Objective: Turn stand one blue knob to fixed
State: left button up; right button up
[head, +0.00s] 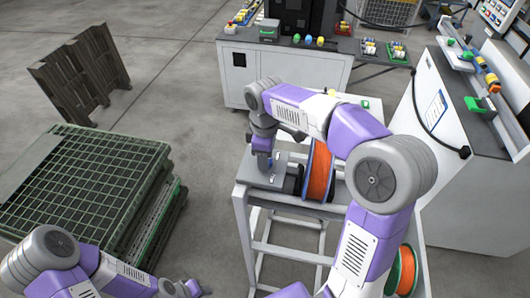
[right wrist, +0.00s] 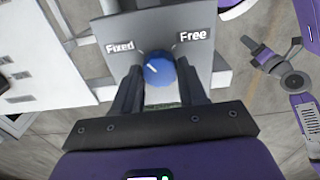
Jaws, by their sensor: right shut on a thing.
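The blue knob (right wrist: 158,70) sits on a grey panel (right wrist: 165,22) with "Fixed" (right wrist: 120,47) printed at its upper left and "Free" (right wrist: 194,36) at its upper right. The knob's short white mark slants to the upper left, on the Fixed side. My right gripper (right wrist: 159,77) is shut on the knob, one dark finger on each side. In the head view my right gripper (head: 263,161) is over the left part of the stand (head: 247,200), and the knob is hidden there. My left gripper (head: 197,289) is at the bottom edge, too cut off to judge its jaws.
An orange spool (head: 319,172) stands on the stand just right of my right gripper. A second orange spool (head: 406,270) is lower right. Green-topped stacked crates (head: 70,185) stand at left. A white bench (head: 235,75) is behind. Floor lies open between crates and stand.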

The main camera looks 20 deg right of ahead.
jog(key=shift+n, duration=0.8)
jog(key=shift+p, duration=0.3)
jog(key=o, duration=1.1)
jog(key=shift+c, duration=0.2)
notch_tip(320, 180, up, 8)
jog(key=shift+f, duration=0.15)
